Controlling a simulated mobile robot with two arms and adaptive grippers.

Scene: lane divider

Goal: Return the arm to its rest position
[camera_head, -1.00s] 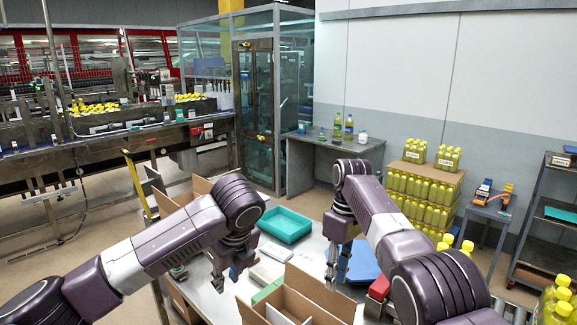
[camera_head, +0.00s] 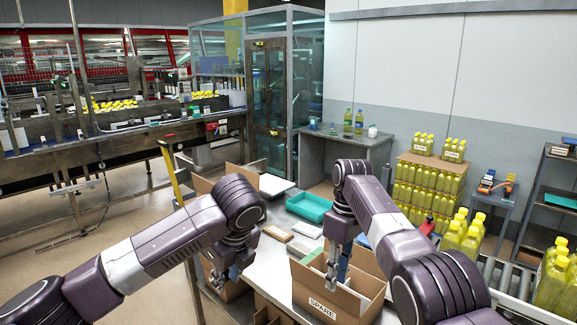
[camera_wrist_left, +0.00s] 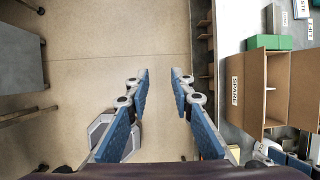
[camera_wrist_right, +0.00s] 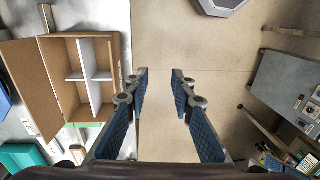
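My left gripper (camera_head: 222,282) is open and empty. In the left wrist view its fingers (camera_wrist_left: 160,76) stand apart above bare floor, left of the table edge. My right gripper (camera_head: 336,280) overlaps the open cardboard box marked SPARE (camera_head: 318,303) in the head view. In the right wrist view its fingers (camera_wrist_right: 161,75) are apart with nothing between them, above floor. The SPARE box also shows in the left wrist view (camera_wrist_left: 246,95). A cardboard box with white dividers (camera_wrist_right: 70,98) is left of the fingers in the right wrist view. Both arms are bent forward.
The pale table (camera_head: 268,262) bears a teal tray (camera_head: 309,207) and flat packs. Yellow-capped bottles (camera_head: 468,238) stand at the right beside a roller conveyor (camera_head: 512,280). A yellow post (camera_head: 172,172) rises at the table's left. Open floor (camera_head: 130,265) lies left.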

